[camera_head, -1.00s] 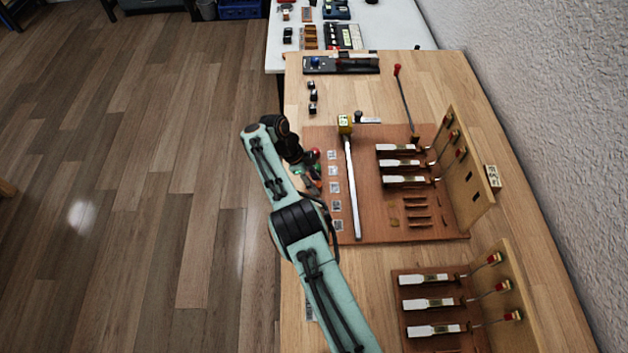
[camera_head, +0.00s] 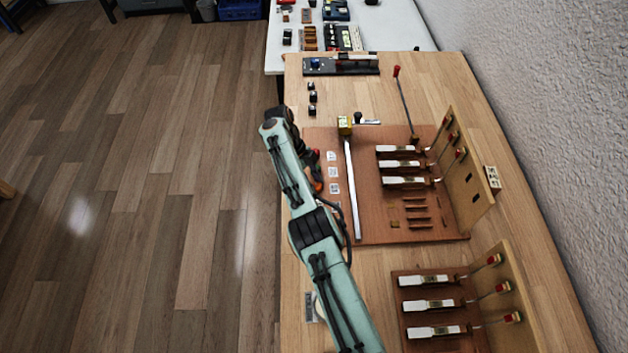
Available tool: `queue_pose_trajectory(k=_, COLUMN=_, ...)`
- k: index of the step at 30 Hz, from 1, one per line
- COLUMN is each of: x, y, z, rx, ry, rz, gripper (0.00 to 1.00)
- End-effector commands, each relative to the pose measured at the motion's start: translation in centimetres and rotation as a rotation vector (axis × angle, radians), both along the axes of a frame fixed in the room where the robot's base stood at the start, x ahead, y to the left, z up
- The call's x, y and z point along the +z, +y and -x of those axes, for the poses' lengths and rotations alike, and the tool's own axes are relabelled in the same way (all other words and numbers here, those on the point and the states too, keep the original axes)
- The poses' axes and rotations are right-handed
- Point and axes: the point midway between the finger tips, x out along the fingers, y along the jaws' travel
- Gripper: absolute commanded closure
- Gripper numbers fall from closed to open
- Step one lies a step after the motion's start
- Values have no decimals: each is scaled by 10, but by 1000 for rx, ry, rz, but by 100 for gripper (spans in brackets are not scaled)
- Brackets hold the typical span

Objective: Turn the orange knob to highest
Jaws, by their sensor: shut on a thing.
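The orange knob (camera_head: 318,187) shows as a small patch beside the paper labels, near the left edge of the brown board (camera_head: 375,225). My gripper (camera_head: 313,174) is a small dark shape at the knob, partly hidden behind my teal arm. It is shut on the orange knob; the fingers and the knob's pointer are too small and covered to make out. A red knob (camera_head: 316,154) shows just beyond it.
White-topped key levers (camera_head: 402,163) and an upright wooden panel (camera_head: 466,165) are farther right. A second key board (camera_head: 437,275) is nearer. Open floor lies left.

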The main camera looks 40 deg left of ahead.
Motion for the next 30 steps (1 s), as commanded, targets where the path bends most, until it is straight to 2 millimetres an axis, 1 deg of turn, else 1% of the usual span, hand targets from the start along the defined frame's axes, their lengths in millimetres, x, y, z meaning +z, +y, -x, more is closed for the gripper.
queue_pose_trajectory(k=3, x=-2, y=-1, z=1, rx=2, ry=3, rz=3, gripper=100)
queue_pose_trajectory(k=4, x=-2, y=-1, z=1, rx=2, ry=3, rz=3, gripper=70)
queue_pose_trajectory(k=5, x=-2, y=-1, z=1, rx=1, ry=4, rz=3, gripper=60)
queue_pose_trajectory(k=6, x=-2, y=-1, z=1, rx=2, ry=3, rz=3, gripper=48)
queue_pose_trajectory(k=7, x=-2, y=-1, z=1, rx=2, ry=3, rz=3, gripper=46)
queue_pose_trajectory(k=14, x=-1, y=0, z=0, rx=1, ry=2, rz=1, gripper=46)
queue_pose_trajectory(k=17, x=3, y=0, z=0, rx=1, ry=0, rz=0, gripper=46)
queue_pose_trajectory(k=20, x=15, y=1, z=0, rx=0, ry=-1, rz=-1, gripper=46)
queue_pose_trajectory(k=27, x=65, y=0, z=0, rx=1, ry=-1, rz=-2, gripper=46)
queue_pose_trajectory(k=30, x=82, y=0, z=0, rx=2, ry=0, rz=-1, gripper=46)
